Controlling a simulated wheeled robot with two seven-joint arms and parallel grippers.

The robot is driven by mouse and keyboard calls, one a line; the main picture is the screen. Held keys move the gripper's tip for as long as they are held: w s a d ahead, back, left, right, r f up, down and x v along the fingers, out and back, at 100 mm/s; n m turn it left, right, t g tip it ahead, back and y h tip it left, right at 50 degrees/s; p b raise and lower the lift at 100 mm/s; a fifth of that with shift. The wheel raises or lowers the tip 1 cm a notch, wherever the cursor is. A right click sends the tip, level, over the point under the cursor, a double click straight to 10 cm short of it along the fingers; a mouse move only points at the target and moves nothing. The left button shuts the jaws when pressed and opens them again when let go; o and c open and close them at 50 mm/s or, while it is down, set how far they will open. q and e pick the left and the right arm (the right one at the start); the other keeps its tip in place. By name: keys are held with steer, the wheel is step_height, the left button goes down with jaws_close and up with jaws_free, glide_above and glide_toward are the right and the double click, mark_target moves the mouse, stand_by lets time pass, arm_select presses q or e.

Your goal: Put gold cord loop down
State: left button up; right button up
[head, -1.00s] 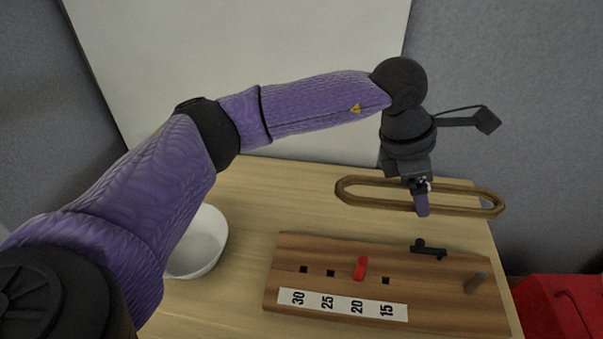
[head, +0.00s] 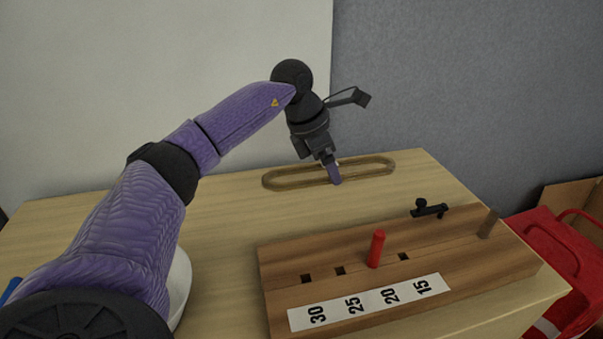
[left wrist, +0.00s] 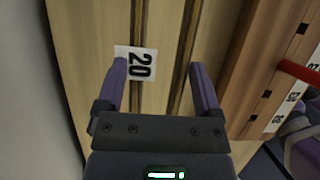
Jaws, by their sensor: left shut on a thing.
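The gold cord loop (head: 282,184) is a long, narrow oval. It is at the back of the table (head: 225,212), level with or just above the surface; I cannot tell if it touches. My left gripper (head: 335,176) points down at the loop's middle and is shut on it across its width. In the left wrist view, the loop's two long sides (left wrist: 186,60) run between the spread fingers (left wrist: 160,88). A white tag marked 20 (left wrist: 134,62) shows by the left finger. My right gripper is not in view.
A wooden board (head: 455,235) with square holes, a number strip (head: 370,303), a red peg (head: 376,248) and a black fitting (head: 429,209) lies in front of the loop. A white bowl (head: 181,285) is partly behind my arm. The table's back left is clear.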

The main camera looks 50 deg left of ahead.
mark_target(330, 201)
arm_select(q)
step_height(330, 201, down, 7)
steer(key=b, duration=0.3)
steer(key=shift+r, duration=0.35)
steer(key=shift+f, duration=0.1)
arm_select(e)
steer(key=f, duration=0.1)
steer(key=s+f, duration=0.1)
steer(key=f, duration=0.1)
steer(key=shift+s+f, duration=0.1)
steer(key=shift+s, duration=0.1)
arm_select(q)
steer(key=o, duration=0.9)
steer(key=shift+o, duration=0.5)
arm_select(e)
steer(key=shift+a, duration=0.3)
arm_select(q)
steer(key=p+v, duration=0.6)
steer(key=v, duration=0.6)
steer(key=shift+p, duration=0.4)
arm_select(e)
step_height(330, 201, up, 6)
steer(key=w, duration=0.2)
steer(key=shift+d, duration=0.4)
